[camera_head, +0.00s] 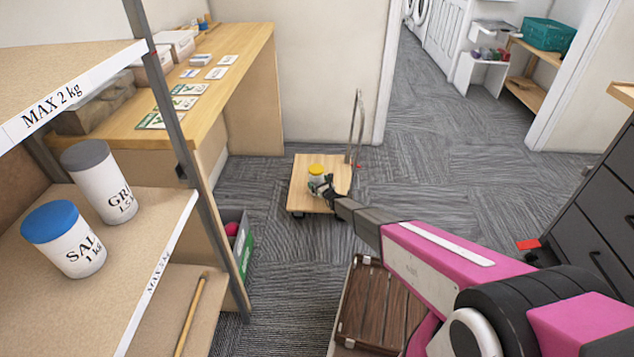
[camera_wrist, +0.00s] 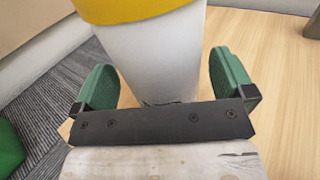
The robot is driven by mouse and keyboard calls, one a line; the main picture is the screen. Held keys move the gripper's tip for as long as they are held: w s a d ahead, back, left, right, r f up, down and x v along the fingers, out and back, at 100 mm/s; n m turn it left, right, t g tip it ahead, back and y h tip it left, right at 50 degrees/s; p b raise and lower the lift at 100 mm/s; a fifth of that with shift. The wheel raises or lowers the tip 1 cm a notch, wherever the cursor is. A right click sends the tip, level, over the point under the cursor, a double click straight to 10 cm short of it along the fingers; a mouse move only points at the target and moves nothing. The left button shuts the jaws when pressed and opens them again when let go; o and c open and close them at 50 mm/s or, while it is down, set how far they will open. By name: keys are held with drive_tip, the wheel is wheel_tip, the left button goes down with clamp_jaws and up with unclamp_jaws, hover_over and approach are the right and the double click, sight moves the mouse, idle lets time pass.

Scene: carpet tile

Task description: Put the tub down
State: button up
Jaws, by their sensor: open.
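The tub (camera_head: 316,172) is white with a yellow lid and stands upright on the wooden deck of a trolley (camera_head: 308,200). In the wrist view the tub (camera_wrist: 160,60) fills the upper middle, with its yellow lid cut off by the top edge. My gripper (camera_head: 322,184) is at the tub, low on its near side. In the wrist view my gripper's green fingers (camera_wrist: 165,80) are apart, one on each side of the tub, with a gap visible at each. The tub's base is partly hidden by the gripper's dark front edge.
The trolley's metal handle (camera_head: 357,125) rises at the deck's right side. A shelf at the left holds a blue-lidded tub (camera_head: 64,240) and a grey-lidded tub (camera_head: 99,182). A wooden desk (camera_head: 215,70) stands behind it.

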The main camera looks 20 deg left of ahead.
drive_tip(key=v, duration=0.9)
drive_tip(key=shift+s+d, duration=0.3)
drive_tip(key=s+d+r+n+g, duration=0.4)
drive_tip(key=s+d+r+n, duration=0.15)
drive_tip(key=r+n, duration=0.35)
drive_tip(key=s+d+r+n+g, duration=0.4)
drive_tip(key=s+d+r+n, duration=0.15)
drive_tip(key=r, duration=0.45)
drive_tip(key=s+d+r+n+g+h, duration=0.1)
drive_tip(key=s+d+r+n+h, duration=0.3)
drive_tip(key=s+d, duration=0.3)
drive_tip(key=s+d+r+n+g+h, duration=0.1)
drive_tip(key=s+d+r+n+h, duration=0.3)
drive_tip(key=d, duration=1.2)
drive_tip(key=s+d+r+n+g+h, duration=0.2)
drive_tip(key=s+d+r+n+h, duration=0.2)
drive_tip(key=s+d+r, duration=0.4)
drive_tip(key=s+d+h, duration=0.1)
drive_tip(key=s+d, duration=0.2)
drive_tip(key=shift+d, duration=0.35)
